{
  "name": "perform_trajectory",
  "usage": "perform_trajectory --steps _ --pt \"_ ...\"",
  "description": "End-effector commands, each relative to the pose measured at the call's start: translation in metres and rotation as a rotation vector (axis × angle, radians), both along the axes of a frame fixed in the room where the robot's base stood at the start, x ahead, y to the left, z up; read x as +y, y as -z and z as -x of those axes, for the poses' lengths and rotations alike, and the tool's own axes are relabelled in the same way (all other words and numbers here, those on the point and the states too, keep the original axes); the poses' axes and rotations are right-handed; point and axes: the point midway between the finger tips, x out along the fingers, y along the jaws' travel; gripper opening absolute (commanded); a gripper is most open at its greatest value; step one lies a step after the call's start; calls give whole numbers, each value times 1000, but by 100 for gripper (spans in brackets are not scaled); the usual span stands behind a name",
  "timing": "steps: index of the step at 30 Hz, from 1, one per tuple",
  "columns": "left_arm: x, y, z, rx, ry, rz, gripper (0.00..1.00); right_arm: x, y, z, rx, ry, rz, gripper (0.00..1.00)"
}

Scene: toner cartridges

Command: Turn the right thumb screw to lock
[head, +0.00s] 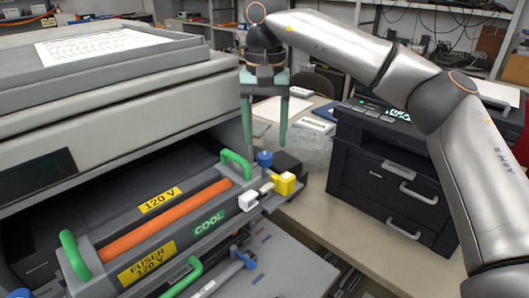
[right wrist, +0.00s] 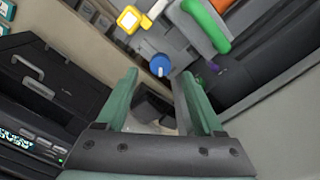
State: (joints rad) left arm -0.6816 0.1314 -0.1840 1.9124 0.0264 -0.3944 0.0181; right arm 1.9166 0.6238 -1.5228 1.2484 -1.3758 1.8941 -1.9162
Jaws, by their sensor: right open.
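The right thumb screw is a blue knob (head: 264,159) at the right end of the fuser unit (head: 165,225), near a green handle. In the right wrist view the blue knob (right wrist: 160,65) lies just beyond the fingertips, roughly centred between them. My right gripper (head: 265,138) has green fingers and points down. It is open and empty, above the knob and apart from it. Part of another blue knob (head: 19,293) shows at the lower left corner. My left gripper is not in view.
A yellow block (head: 285,184) and a white block (head: 248,201) sit close to the right thumb screw. The large printer's body (head: 120,110) overhangs the fuser on the left. A black printer (head: 395,165) stands on the table to the right.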

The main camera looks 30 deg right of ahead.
Motion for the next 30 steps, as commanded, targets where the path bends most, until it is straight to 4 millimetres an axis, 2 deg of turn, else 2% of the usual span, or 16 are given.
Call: perform_trajectory --steps 3,7,19,30 --pt "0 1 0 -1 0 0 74 0 21 1 2 0 0 69" --pt "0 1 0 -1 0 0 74 0 35 0 1 0 1 69" --pt "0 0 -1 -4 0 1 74 0 42 0 0 0 0 69" --pt "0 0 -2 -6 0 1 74 0 41 0 0 0 0 27"
